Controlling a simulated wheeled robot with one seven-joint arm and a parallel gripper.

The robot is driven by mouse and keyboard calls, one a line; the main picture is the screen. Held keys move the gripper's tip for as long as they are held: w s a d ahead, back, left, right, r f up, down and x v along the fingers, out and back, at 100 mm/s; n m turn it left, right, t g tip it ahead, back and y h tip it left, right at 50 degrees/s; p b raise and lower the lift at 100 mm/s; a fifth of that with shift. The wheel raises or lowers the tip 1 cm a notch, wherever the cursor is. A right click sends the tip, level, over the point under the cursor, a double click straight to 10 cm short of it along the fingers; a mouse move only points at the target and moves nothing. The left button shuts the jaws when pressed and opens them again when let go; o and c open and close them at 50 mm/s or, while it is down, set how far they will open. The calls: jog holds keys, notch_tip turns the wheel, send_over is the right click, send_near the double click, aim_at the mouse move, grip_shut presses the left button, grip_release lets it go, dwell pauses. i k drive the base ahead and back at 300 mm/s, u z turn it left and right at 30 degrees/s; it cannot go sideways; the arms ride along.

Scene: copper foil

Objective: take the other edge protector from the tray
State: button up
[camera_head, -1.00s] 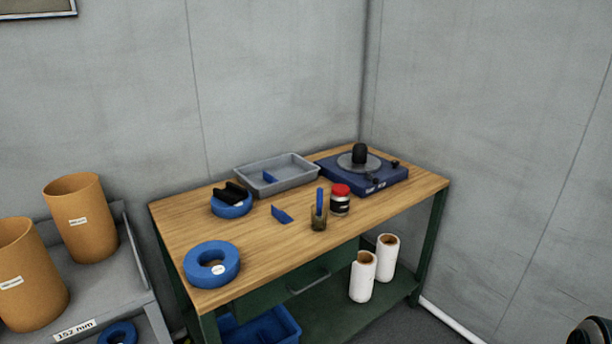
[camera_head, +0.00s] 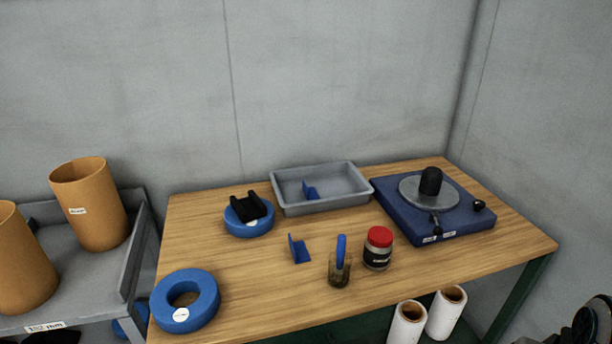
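The grey tray (camera_head: 352,204) stands at the back of the wooden workbench. One blue angled edge protector (camera_head: 310,191) lies inside it, left of its middle. A second blue edge protector (camera_head: 299,249) lies on the bare bench top in front of the tray. My gripper is not clearly in view. Only a dark rounded part, probably of my own arm, shows at the lower right corner.
A black clip-like piece sits on a blue ring (camera_head: 249,222) left of the tray. Another blue ring (camera_head: 185,301) lies at the front left. A glass with a blue tool (camera_head: 339,268), a red-lidded jar (camera_head: 377,249) and a blue turntable unit (camera_head: 436,224) stand to the right.

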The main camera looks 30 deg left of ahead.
aim_at(311, 193)
jog(key=u, duration=0.75)
jog(key=i, duration=0.9)
jog(key=u, duration=0.75)
